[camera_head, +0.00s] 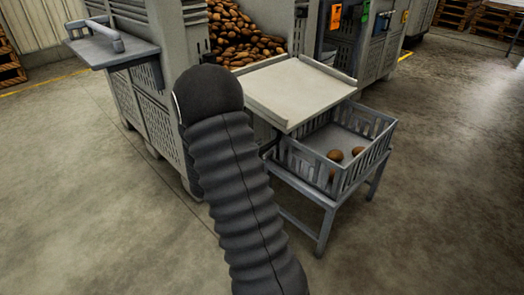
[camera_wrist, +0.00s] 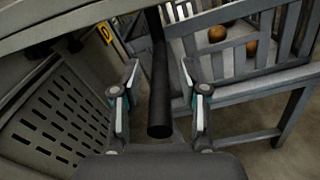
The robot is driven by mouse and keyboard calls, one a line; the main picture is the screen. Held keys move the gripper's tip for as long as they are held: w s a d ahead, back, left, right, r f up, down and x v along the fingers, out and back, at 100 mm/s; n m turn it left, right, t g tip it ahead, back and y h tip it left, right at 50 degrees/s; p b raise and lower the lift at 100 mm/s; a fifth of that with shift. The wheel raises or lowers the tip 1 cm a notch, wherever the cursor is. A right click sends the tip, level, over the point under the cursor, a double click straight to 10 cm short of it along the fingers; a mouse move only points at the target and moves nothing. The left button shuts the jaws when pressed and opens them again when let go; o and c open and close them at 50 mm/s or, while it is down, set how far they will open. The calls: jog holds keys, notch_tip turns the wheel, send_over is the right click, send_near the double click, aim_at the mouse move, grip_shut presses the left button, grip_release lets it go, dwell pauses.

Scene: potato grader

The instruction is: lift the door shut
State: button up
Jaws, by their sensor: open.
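The door is most likely the pale panel (camera_head: 298,88) with raised side rims, lowered and sloping out from the potato bin over a slatted crate. The underside edge of a panel, probably this door, crosses the top left of the wrist view (camera_wrist: 75,22). A dark round bar (camera_wrist: 160,85), like a handle, hangs below that edge. My gripper (camera_wrist: 160,105) is open, with one finger on each side of the bar. Whether a finger touches the bar I cannot tell. In the head view my arm hides the gripper and the bar.
The grey slatted crate (camera_head: 288,160) stands on a legged frame under the door with a few potatoes (camera_head: 335,156); its wall is close right of my gripper (camera_wrist: 250,52). A perforated bin wall (camera_wrist: 55,115) is close on the left. The floor (camera_head: 440,190) at right is clear.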

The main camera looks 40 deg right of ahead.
jog(key=shift+d, duration=0.25)
grip_shut()
